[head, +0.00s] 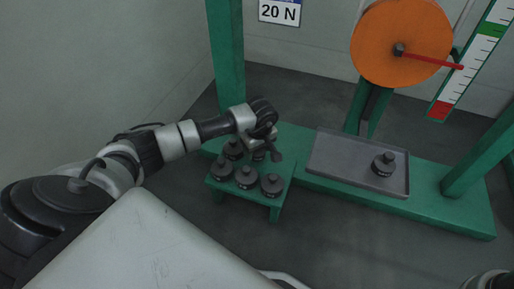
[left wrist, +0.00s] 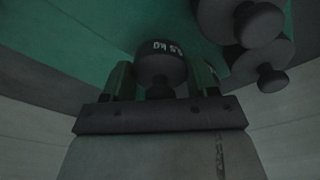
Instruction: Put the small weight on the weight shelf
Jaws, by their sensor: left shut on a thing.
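My left gripper (head: 262,148) is over the back part of a small green stand (head: 240,196). It is shut on a small dark weight (left wrist: 160,65), which sits between the two green-sided fingers in the left wrist view and has white lettering that looks like an upside-down 0.5 kg. In the head view the gripper partly hides this weight, and I cannot tell whether it touches the stand. Several other dark knobbed weights (head: 246,177) stand on the green stand around it. My right gripper is not in view.
A grey tray (head: 330,160) on the green machine base to the right holds one dark weight (head: 384,164) at its right side; its left part is clear. An orange wheel (head: 395,42) with a red pointer and a green post (head: 226,60) rise behind.

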